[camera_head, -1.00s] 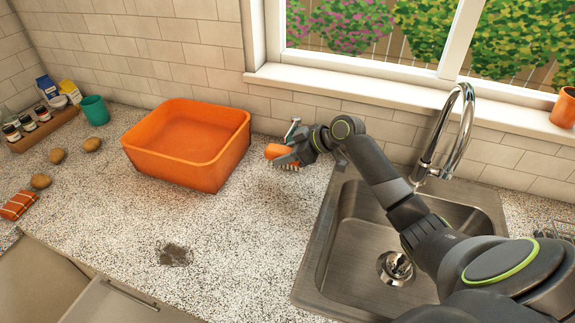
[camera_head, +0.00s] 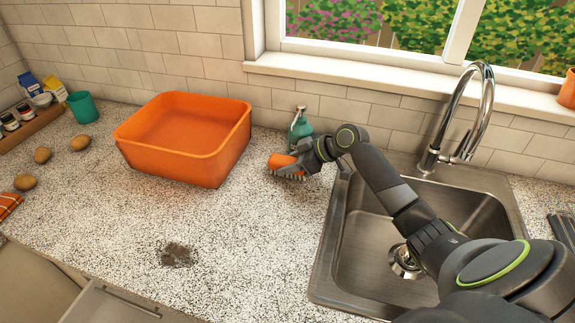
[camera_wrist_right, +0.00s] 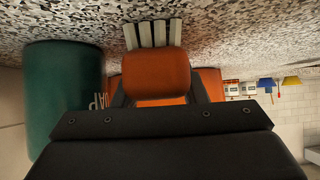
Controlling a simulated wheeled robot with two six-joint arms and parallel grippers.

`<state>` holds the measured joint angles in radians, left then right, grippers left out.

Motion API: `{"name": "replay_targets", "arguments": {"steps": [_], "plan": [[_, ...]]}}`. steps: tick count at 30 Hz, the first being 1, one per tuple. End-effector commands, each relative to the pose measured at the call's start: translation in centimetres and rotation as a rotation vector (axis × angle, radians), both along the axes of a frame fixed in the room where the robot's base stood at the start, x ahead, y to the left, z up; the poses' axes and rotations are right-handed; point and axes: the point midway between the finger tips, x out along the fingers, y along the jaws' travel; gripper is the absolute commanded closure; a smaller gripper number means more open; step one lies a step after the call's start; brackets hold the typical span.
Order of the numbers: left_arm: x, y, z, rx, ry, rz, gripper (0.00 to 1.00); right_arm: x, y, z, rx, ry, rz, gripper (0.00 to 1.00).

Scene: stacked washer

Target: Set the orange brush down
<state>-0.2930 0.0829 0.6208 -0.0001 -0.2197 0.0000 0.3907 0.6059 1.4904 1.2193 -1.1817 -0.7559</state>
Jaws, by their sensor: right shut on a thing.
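The orange brush (camera_head: 283,162) has pale bristles on its underside and is held between the fingers of my right gripper (camera_head: 298,158). It is at the counter, between the orange basin and the sink. The bristles are at or very near the speckled counter; I cannot tell if they touch. In the right wrist view the brush (camera_wrist_right: 155,74) fills the middle, with its bristles (camera_wrist_right: 154,33) against or close to the counter surface. My right gripper is shut on it. My left gripper does not show.
A large orange basin (camera_head: 185,137) stands left of the brush. A green soap bottle (camera_head: 300,127) stands just behind my right gripper. The steel sink (camera_head: 335,255) and faucet (camera_head: 481,110) are on the right. A dark stain (camera_head: 177,255) marks the open counter in front.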

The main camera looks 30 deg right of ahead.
Motion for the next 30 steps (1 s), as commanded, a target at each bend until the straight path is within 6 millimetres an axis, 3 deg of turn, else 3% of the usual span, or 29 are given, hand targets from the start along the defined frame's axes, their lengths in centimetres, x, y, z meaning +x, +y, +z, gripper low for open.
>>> {"name": "replay_targets", "arguments": {"steps": [5,6,11,22,30], "plan": [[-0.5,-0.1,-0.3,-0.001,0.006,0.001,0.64,0.0,0.0,-0.4,0.0,0.001,-0.001,0.88],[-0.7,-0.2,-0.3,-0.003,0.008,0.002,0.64,0.0,0.0,-0.4,0.0,0.001,-0.001,0.6],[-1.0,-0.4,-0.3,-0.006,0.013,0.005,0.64,0.0,0.0,-0.3,-0.001,0.001,0.0,0.4],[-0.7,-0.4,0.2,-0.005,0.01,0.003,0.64,0.0,0.0,0.3,-0.001,0.001,0.0,0.4],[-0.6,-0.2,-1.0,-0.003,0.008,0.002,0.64,-2.2,-2.4,2.2,-0.006,-0.001,-0.001,0.4]]}}
